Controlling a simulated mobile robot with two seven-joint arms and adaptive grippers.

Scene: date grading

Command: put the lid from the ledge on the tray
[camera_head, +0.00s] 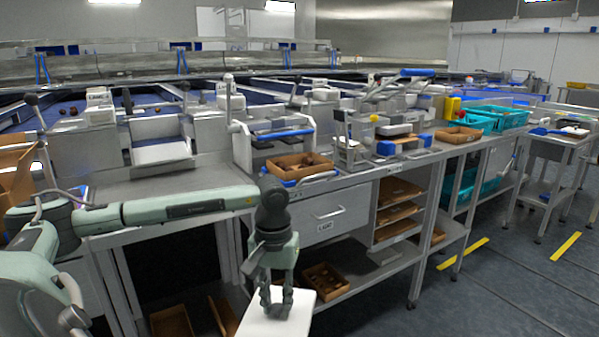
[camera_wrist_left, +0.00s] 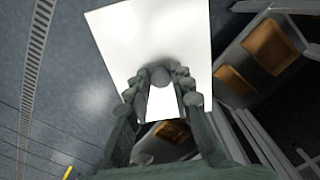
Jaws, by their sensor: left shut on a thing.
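My left gripper (camera_head: 276,306) is shut on a flat white lid (camera_head: 252,326) and holds it in front of the workbench, low in the head view. The lid's lower part is cut off by the frame edge. In the left wrist view the lid (camera_wrist_left: 150,30) extends beyond the fingertips of the left gripper (camera_wrist_left: 161,78), above the grey floor. A brown tray (camera_head: 283,174) with dark contents stands on the bench, beyond the gripper. Other brown trays are in view, and I cannot tell which one the task names. I cannot make out the ledge. My right gripper is not in view.
The steel bench (camera_head: 190,178) has a drawer (camera_head: 335,213) and a shelf rack (camera_head: 398,207) below its top. Another brown tray (camera_head: 458,135) stands farther right, near teal crates (camera_head: 497,117). A lower-shelf tray (camera_head: 325,281) is close behind the lid.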

